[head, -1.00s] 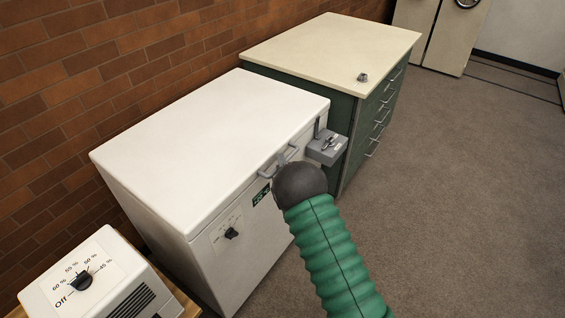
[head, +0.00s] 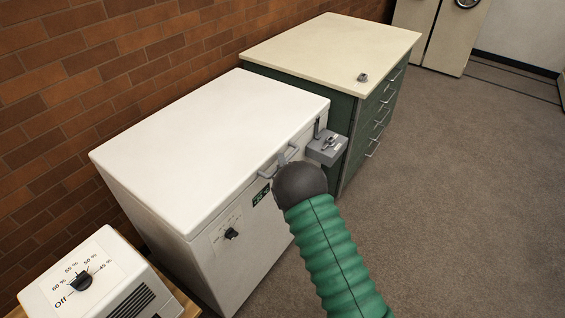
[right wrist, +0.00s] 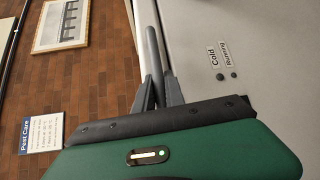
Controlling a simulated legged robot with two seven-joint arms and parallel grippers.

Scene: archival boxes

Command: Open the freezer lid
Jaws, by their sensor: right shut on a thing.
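The white chest freezer (head: 232,262) stands against the brick wall, and its flat lid (head: 205,140) is down. A grey bar handle (head: 268,174) sits on the lid's front edge. My right gripper (head: 284,160) is at this handle, its fingers partly hidden behind my dark wrist. In the right wrist view, the fingers (right wrist: 158,92) are closed around the grey handle bar (right wrist: 154,52). My left gripper is not in view.
A grey latch box (head: 327,147) is on the freezer's front right. A green cabinet (head: 345,110) with a cream top stands beyond it, a small knob-like item (head: 363,77) on top. A white dial unit (head: 108,270) is at lower left. The carpet at right is clear.

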